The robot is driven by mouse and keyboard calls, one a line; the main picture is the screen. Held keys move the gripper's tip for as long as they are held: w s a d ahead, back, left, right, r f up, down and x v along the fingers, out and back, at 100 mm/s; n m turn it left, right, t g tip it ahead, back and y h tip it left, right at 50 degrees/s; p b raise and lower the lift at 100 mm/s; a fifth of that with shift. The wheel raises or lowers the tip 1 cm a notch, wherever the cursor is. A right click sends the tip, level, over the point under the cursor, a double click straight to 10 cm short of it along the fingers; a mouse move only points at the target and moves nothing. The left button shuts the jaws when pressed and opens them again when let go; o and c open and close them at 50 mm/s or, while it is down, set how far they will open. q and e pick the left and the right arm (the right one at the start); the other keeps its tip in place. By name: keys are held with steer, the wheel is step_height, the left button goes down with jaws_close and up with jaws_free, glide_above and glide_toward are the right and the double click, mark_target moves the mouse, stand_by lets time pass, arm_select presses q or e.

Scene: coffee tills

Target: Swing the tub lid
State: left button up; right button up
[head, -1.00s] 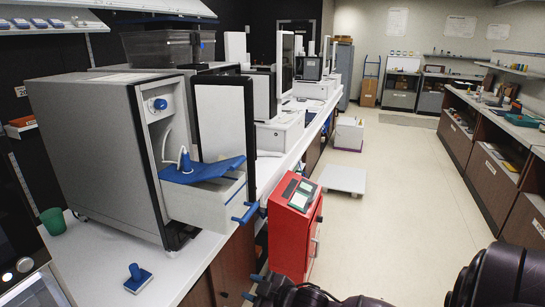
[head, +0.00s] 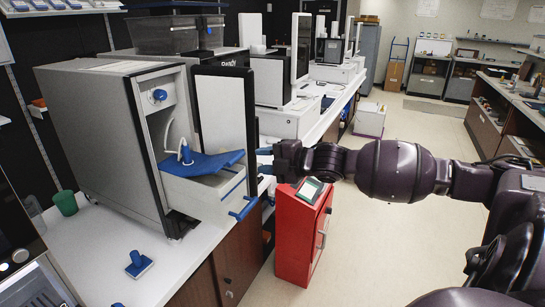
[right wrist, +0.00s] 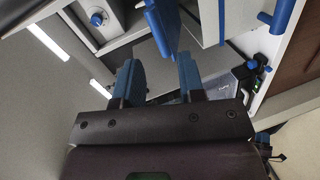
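A grey machine (head: 112,150) stands on the white counter with its black-edged door (head: 224,120) open. A white tub (head: 205,197) sticks out of its front, with a blue lid (head: 214,163) tilted on top and a blue knob near it. A blue handle (head: 243,208) is on the tub's front. My right gripper (head: 264,160) is open and empty, pointing left just right of the door and tub. In the right wrist view, the blue lid (right wrist: 162,28) shows edge-on beyond the gap between the open fingertips (right wrist: 160,66); contact is not clear. My left gripper is not in view.
A red cabinet (head: 297,235) stands on the floor below my right arm. A green cup (head: 66,203) and a blue-handled block (head: 138,264) are on the counter. More machines line the counter behind. The aisle floor to the right is clear.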

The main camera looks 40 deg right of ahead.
mark_target(238, 159)
steer(key=w+a+b, duration=0.1)
steer(key=w+b, duration=0.1)
steer(key=w+a+f+n+b, duration=0.1)
steer(key=w+b, duration=0.1)
steer(key=b, duration=0.1)
steer(key=w+a+f+n+b, duration=0.1)
steer(key=w+b, duration=0.1)
steer(key=w, duration=0.1)
steer(key=shift+w+a, duration=0.1)
steer(key=shift+a, duration=0.05)
steer(key=shift+r, duration=0.3)
steer(key=c, duration=0.4)
jaws_close()
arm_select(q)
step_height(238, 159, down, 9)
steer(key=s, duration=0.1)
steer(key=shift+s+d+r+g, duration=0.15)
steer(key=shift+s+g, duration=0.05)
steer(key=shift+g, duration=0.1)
arm_select(e)
steer(key=shift+y, duration=0.3)
